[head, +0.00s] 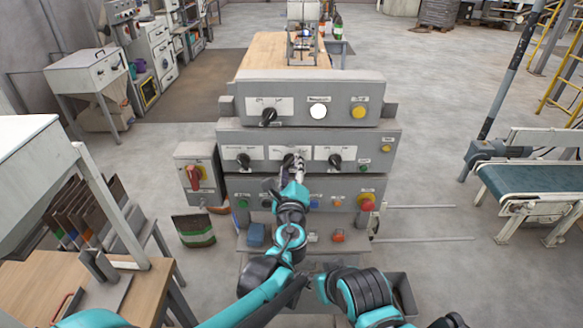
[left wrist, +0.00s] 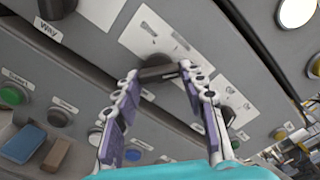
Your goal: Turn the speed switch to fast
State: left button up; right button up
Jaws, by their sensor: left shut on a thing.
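The grey control panel (head: 225,135) has a row of three black rotary switches. The left switch (head: 243,160) and the right switch (head: 335,160) stand free. My left gripper (head: 292,163) is at the middle switch (head: 287,159) and partly hides it. In the left wrist view, my left gripper (left wrist: 160,72) has its fingers on either side of the black knob of this switch (left wrist: 156,66), shut on it. A white label with markings is behind the knob. The switch labels are too small to read, so I cannot tell its setting. My right gripper is not in view.
Above is a panel with a black switch (head: 268,116), a white button (head: 319,111) and a yellow button (head: 359,112). Below are small buttons and a red emergency stop (head: 367,202). A red-handled switch box (head: 194,174) is on the left. A conveyor (head: 535,180) stands at right.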

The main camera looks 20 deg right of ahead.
pick_arm(q)
jog(key=shift+f+m, duration=0.1)
jog(key=shift+m, duration=1)
jog(key=o, duration=1.2)
jog(key=shift+c, duration=0.2)
jog(key=v, duration=1.2)
jog(key=shift+a, duration=0.15)
